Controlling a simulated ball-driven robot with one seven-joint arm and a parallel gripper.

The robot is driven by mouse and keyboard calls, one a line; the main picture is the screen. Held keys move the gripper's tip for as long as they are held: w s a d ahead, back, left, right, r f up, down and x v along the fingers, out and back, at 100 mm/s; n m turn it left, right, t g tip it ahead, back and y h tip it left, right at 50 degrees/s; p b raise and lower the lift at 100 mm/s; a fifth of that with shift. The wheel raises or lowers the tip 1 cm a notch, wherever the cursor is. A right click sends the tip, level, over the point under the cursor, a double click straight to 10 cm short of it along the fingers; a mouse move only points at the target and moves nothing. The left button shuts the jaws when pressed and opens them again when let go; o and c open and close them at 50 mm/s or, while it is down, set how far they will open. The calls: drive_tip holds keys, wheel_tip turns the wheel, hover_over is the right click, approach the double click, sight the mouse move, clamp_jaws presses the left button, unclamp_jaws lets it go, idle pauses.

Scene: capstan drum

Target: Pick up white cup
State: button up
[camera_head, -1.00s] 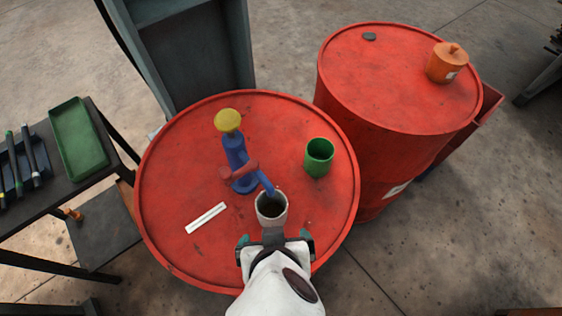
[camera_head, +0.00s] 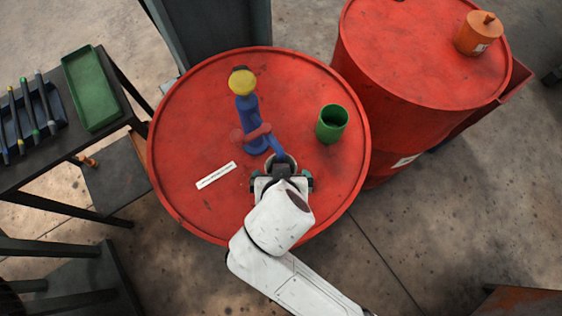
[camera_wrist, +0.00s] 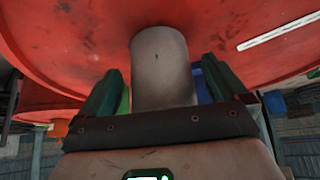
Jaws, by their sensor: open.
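The white cup (camera_wrist: 160,65) stands on the red drum top (camera_head: 195,120). In the wrist view it fills the space between the two green fingers of my open gripper (camera_wrist: 160,88), with a gap visible on each side. In the head view my gripper (camera_head: 281,181) is at the near side of the cup and hides most of it; only part of the rim shows. The tip of the blue arm of a pump-like object (camera_head: 246,110) with a yellow top reaches over the cup.
A green cup (camera_head: 331,124) stands to the right on the drum. A white strip (camera_head: 215,175) lies to the left. A second red drum (camera_head: 410,55) at the right holds an orange pot (camera_head: 479,35). A dark table with a green tray (camera_head: 88,88) stands at the left.

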drive_tip(key=shift+w+f, duration=0.35)
drive_tip(key=shift+f, duration=0.2)
drive_tip(key=shift+c, duration=0.4)
drive_tip(key=c, duration=1.1)
drive_tip(key=shift+s+r, duration=0.1)
drive_tip(key=shift+r, duration=0.05)
